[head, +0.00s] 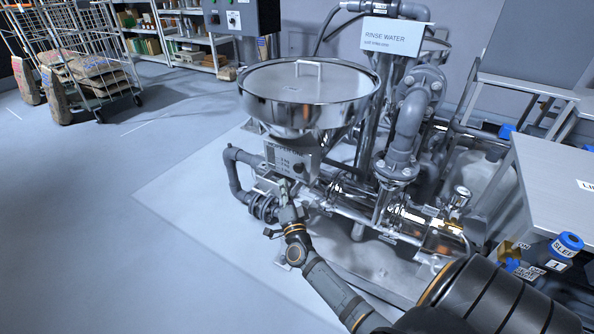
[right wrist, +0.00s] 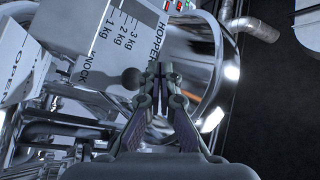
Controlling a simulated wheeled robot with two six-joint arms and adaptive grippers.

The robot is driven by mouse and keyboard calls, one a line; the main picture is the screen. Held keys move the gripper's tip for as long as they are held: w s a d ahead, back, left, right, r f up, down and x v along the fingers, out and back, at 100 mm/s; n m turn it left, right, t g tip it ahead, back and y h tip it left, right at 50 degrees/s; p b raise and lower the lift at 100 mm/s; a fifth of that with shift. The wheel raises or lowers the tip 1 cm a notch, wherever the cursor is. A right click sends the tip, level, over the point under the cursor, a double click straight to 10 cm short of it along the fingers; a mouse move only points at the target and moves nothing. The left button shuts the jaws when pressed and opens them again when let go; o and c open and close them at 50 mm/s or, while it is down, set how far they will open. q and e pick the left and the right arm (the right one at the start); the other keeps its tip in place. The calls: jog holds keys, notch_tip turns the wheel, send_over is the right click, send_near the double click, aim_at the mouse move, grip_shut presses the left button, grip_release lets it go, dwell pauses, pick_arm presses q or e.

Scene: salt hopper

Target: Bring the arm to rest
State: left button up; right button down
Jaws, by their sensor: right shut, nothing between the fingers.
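My right arm (head: 325,280) reaches in from the lower right of the head view. Its gripper (head: 284,190) is just below the label plate (head: 292,160) under the steel hopper (head: 310,105). In the right wrist view the gripper's fingers (right wrist: 159,75) are together and empty. They point at the plate marked in kg (right wrist: 100,42) and at the shiny hopper wall (right wrist: 195,60). A dark round knob (right wrist: 130,77) is just left of the fingertips; I cannot tell whether they touch. My left gripper is not in view.
Pipes and a valve (head: 398,160) stand right of the hopper, below a "RINSE WATER" sign (head: 392,36). A steel table (head: 560,165) is at the right, with blue-capped items (head: 566,243) near it. Open floor (head: 70,230) lies to the left. A wire cart (head: 85,70) and shelves are behind.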

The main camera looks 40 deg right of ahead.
dwell(0.3)
